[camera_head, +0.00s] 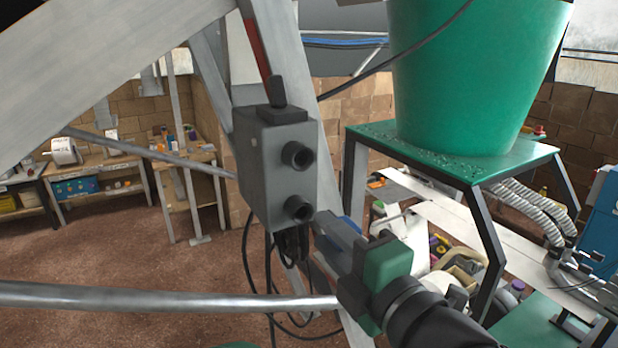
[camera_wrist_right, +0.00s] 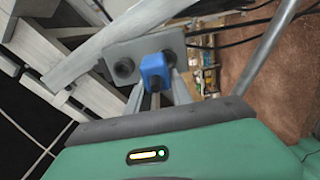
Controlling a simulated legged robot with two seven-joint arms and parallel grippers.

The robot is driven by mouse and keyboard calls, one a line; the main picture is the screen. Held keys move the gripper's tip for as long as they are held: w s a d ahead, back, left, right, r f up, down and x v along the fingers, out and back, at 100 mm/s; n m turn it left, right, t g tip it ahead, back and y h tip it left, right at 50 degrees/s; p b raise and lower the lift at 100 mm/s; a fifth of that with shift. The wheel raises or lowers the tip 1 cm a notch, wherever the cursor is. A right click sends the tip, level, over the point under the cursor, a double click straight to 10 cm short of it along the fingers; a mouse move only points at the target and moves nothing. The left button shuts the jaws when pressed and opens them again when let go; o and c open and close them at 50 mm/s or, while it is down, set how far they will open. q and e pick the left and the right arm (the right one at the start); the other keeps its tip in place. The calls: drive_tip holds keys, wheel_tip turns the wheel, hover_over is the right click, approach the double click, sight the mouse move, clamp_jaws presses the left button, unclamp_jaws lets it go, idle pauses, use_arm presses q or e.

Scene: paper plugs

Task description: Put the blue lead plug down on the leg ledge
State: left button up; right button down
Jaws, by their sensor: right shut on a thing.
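My right gripper (camera_head: 332,238) is shut on the blue lead plug (camera_wrist_right: 155,70), which sits between its fingertips in the right wrist view. In the head view only a little of the plug (camera_head: 351,224) shows beside the fingers. A grey box with two round black sockets (camera_head: 275,165) stands just left of the fingertips, fixed by a slanted grey leg (camera_head: 328,190). In the wrist view the plug overlaps this box (camera_wrist_right: 120,52), with one socket clear to its left; I cannot tell whether they touch. I cannot make out the leg ledge clearly. My left gripper is not in view.
Black cables (camera_head: 270,290) hang under the box. A pale round bar (camera_head: 170,299) crosses low in front. A green bucket (camera_head: 470,80) stands on a green-topped stand (camera_head: 440,160) at right. Workbenches stand at the back left, with open brown floor before them.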

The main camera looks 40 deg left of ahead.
wheel_tip(320, 180, down, 14)
drive_tip(key=b, duration=1.2)
drive_tip(key=shift+w+r, duration=0.1)
drive_tip(key=w+d+p, duration=0.3)
drive_tip(key=w, duration=0.5)
drive_tip(key=w+d+p, duration=0.3)
drive_tip(key=w+d, duration=0.1)
drive_tip(key=w, duration=0.4)
drive_tip(key=shift+w+p, duration=0.25)
drive_tip(key=shift+p, duration=0.05)
